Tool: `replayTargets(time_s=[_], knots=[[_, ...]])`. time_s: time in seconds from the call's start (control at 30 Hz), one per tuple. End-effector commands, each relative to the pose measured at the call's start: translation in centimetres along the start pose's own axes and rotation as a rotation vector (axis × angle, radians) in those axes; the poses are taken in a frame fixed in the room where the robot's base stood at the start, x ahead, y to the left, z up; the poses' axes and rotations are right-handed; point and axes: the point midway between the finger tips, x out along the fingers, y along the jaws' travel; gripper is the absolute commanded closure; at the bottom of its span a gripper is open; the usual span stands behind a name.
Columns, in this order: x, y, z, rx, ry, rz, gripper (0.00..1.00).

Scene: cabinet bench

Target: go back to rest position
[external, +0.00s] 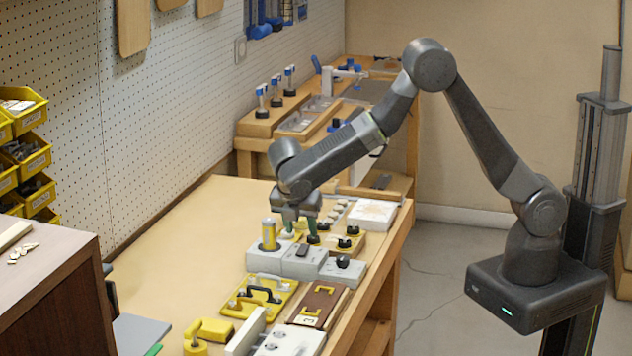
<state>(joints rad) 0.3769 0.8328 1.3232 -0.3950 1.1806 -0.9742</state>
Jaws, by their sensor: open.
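My gripper (300,215) points down over the bench, just above the row of fixtures and near a grey block (302,262) with a dark switch on it. Its fingers are small in this view, and nothing shows held between them. A yellow cylinder (269,235) stands upright on a light grey block just left of and in front of my gripper. My arm reaches left from its base at the right, with the elbow raised high.
The wooden bench (185,260) has bare room on its left half. A yellow plate with handles (258,297), a brown panel (318,304) and black knobs (346,243) line its right side. A back shelf (297,118) holds blue-topped posts. Yellow bins (24,150) hang left.

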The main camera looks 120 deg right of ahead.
Motion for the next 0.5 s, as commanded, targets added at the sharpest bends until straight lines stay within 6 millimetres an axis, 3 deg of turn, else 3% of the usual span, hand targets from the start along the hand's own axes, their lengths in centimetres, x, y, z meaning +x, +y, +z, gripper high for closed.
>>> replayTargets(time_s=[0.23,0.5], knots=[[5.1,-0.1,0.1,-0.001,-0.001,-0.005,0.58],[5.2,0.0,0.8,0.004,0.201,-0.003,0.58]])
